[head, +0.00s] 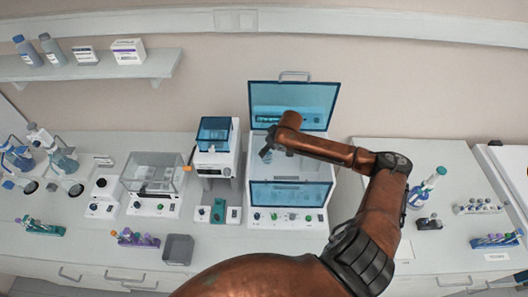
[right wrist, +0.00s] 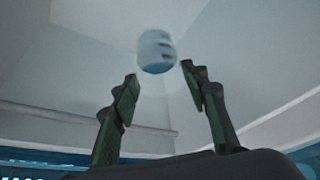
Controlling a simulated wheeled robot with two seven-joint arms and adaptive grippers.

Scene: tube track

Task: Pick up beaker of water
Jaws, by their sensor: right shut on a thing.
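The beaker of water, small and pale blue with dark markings, shows in the right wrist view (right wrist: 157,51) at the fingertips, and in the head view (head: 265,156) below the end of my right arm. The beaker's contents are too small to make out. My left gripper is out of view.
The machine's raised lid (head: 294,96) stands behind the right arm, and its blue front panel (head: 290,195) stands before it. A white device with a blue top (head: 214,133) is close on the left. A grey bin (head: 178,249) and tube racks (head: 136,239) stand nearer the front edge.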

